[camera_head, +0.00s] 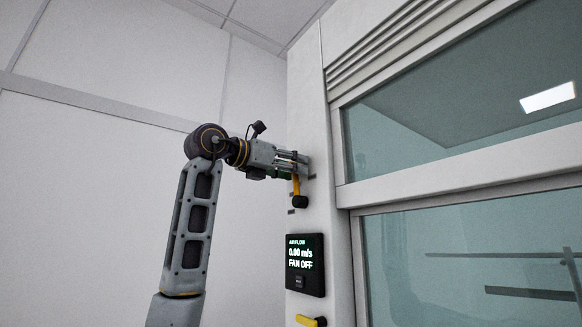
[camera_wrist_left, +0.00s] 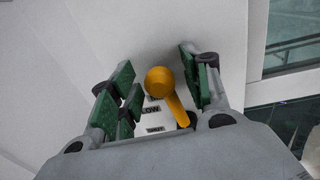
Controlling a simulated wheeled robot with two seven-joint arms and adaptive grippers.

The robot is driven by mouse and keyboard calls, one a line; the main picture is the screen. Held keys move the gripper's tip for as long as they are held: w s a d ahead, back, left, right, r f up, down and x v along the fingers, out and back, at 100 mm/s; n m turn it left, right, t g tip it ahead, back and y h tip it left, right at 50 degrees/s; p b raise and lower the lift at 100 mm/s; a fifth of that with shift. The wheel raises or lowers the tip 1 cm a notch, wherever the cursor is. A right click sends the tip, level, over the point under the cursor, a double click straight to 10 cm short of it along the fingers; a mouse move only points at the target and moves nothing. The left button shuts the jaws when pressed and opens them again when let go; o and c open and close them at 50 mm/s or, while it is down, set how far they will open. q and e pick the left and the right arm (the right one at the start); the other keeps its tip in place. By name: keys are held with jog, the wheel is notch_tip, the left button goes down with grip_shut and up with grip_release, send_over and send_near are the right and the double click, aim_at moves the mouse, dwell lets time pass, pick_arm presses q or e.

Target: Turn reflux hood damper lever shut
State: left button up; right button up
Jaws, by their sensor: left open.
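The damper lever (camera_head: 296,184) is yellow with a black knob and sits on the white hood post above the airflow display. In the head view it hangs nearly straight down. In the left wrist view the lever (camera_wrist_left: 168,92) shows its round hub and an arm slanting down to the right. Labels beside it read "LOW" and, less clearly, "SHUT". My left gripper (camera_head: 290,163) is open at the lever's upper part. In the wrist view its green-padded fingers (camera_wrist_left: 155,85) stand on both sides of the lever, apparently with gaps. My right gripper is out of view.
Below the lever, a black display (camera_head: 305,265) reads "AIR FLOW 0.00 m/s FAN OFF". Another yellow handle (camera_head: 311,321) sits lower on the post. The glass sash (camera_head: 460,250) is to the right. A plain white wall (camera_head: 90,200) is at left.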

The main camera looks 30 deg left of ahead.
pick_arm(q)
jog(key=shift+c, duration=0.2)
jog(key=c, duration=1)
grip_shut()
